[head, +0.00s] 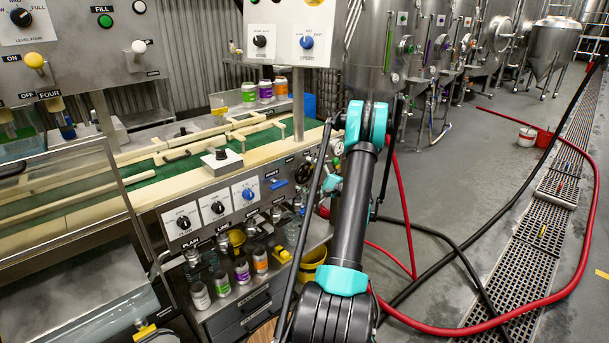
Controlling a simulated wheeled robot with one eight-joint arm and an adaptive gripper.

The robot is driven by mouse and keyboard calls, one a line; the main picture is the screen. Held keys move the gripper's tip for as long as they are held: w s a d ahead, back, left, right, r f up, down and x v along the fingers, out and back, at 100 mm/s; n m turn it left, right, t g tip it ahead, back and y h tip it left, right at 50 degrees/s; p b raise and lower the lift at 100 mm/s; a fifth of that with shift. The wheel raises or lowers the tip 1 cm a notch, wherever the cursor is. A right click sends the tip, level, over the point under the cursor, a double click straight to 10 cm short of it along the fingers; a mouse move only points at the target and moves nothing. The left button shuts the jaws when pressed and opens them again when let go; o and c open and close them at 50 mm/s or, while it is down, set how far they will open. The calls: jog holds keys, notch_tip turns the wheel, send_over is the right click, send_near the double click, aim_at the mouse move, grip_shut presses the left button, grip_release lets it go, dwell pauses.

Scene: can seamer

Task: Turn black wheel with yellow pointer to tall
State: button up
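A dark round wheel (305,173) sits on the front of the seamer's lower panel, just left of my arm. It is small and partly crossed by a thin part of my arm. I cannot make out a yellow pointer or the word tall on it. My arm (362,205) rises through the middle of the head view, with teal joints. A teal wrist part (332,185) shows left of it, close to the panel's right end. My gripper's fingers do not show.
The lower panel (225,206) carries white-plated dials and a blue handle (277,184). Bottles and cans stand on the shelf below, near a yellow bucket (312,262). A red hose (470,318) and black cables cross the floor at right. Open floor (465,190) lies right of my arm.

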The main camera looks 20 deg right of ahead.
aim_at(301, 182)
dwell(0.3)
jog(key=v, duration=1.2)
jog(key=a+r+n+g, duration=0.1)
jog(key=a+g, duration=0.1)
jog(key=a, duration=0.4)
jog(key=a+r+n+g+h, duration=0.1)
jog(key=a+g, duration=0.1)
jog(key=a, duration=0.3)
jog(key=a+r+n+g+h, duration=0.1)
jog(key=a+g, duration=0.1)
jog(key=a, duration=0.4)
jog(key=shift+w+a+r+n, duration=0.2)
jog(key=shift+a+r+n, duration=0.1)
jog(key=shift+a+n, duration=0.1)
jog(key=s+a+n+g+h, duration=0.55)
jog(key=s+a, duration=0.75)
jog(key=s, duration=0.4)
jog(key=s+d+f+n+h, duration=0.2)
jog(key=s+n+h, duration=0.3)
jog(key=s, duration=0.7)
jog(key=shift+s+f+n, duration=0.15)
jog(key=shift+f+n, duration=0.2)
jog(key=shift+f, duration=0.35)
